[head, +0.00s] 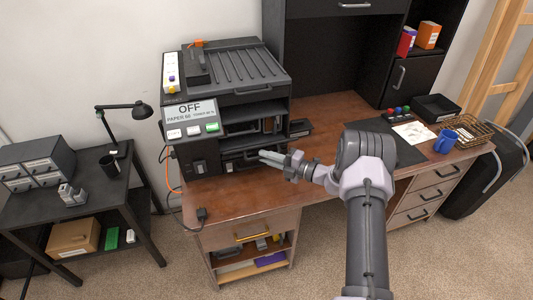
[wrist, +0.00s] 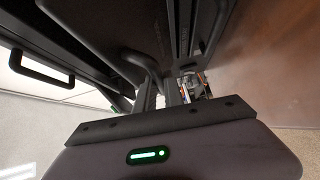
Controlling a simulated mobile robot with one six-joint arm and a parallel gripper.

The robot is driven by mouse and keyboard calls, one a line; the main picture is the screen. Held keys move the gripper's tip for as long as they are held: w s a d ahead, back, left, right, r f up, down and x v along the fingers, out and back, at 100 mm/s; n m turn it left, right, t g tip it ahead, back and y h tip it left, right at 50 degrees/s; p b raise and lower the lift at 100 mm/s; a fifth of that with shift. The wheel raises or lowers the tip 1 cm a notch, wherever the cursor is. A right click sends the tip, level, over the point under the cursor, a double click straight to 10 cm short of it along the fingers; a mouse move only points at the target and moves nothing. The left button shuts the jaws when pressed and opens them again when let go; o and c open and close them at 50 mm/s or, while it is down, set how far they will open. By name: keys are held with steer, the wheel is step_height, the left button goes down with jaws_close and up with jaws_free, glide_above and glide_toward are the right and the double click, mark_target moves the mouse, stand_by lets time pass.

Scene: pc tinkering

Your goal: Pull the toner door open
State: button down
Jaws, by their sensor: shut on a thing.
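My gripper (head: 268,158) is at the printer's lower front, beside the dark toner door (head: 238,160). In the wrist view, my gripper's fingers (wrist: 165,92) are shut on a dark handle (wrist: 150,68) that stands out from a dark panel (wrist: 105,25). The fingers and my wrist hide part of the handle. The door looks closed or nearly so; I cannot tell exactly.
A small dark tray (head: 300,127) juts from the printer's right side. A blue mug (head: 445,141) and a wire basket (head: 467,132) stand at the desk's right. A black side table (head: 85,195) is at left. The desk's middle (head: 325,115) is clear.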

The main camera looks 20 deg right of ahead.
steer(key=shift+f, duration=0.3)
steer(key=shift+s, duration=0.1)
steer(key=c, duration=1.7)
jaws_free()
steer(key=shift+w+f, duration=0.1)
steer(key=shift+w, duration=0.1)
steer(key=p+v, duration=0.3)
steer(key=v, duration=1.4)
steer(key=shift+s+d+p, duration=0.2)
steer(key=shift+p, duration=0.1)
